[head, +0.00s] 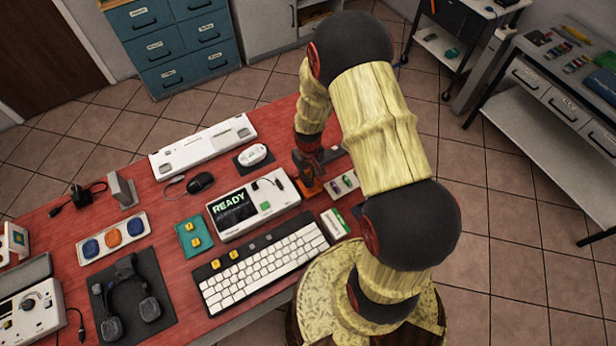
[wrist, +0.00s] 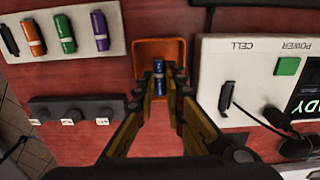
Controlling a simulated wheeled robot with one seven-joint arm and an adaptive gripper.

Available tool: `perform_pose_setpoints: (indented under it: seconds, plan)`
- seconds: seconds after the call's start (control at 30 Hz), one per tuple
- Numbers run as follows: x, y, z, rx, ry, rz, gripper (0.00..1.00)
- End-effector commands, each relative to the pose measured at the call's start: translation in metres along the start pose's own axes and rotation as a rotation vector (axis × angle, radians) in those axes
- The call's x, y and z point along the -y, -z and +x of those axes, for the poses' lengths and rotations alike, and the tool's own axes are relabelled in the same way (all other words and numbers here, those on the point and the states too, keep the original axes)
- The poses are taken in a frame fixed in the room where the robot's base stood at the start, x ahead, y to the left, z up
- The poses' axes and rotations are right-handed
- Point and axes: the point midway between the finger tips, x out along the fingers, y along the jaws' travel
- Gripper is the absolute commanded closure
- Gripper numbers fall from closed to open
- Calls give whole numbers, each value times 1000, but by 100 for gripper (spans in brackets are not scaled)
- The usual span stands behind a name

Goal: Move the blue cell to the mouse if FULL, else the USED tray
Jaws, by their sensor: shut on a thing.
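My gripper (wrist: 159,82) is shut on a blue cell (wrist: 159,68) with a pale end, held upright between the fingertips. In the wrist view the cell overlaps the small orange tray (wrist: 146,47); I cannot tell whether it touches the tray floor. The orange tray also shows in the head view (head: 312,190), just below my gripper (head: 306,172), where the held cell is hidden.
Keyboard (head: 262,262), headphones (head: 128,300) and a tray of coloured discs (head: 113,236) crowd the red table.

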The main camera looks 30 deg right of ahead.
Motion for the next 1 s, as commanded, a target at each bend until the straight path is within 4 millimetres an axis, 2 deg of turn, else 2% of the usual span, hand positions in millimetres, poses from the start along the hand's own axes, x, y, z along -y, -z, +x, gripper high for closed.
perform_pose_setpoints:
  seconds: [0.07,0.1,0.43,0.77,0.87,1.0]
  plan:
    - [0,0,0,0,0,0,100]
    - [0,0,0,0,0,0,86]
    - [0,0,0,0,0,0,68]
    - [0,0,-2,-1,0,0,67]
    - [0,2,-10,-3,-1,0,67]
    - [0,2,-33,-5,-1,0,67]
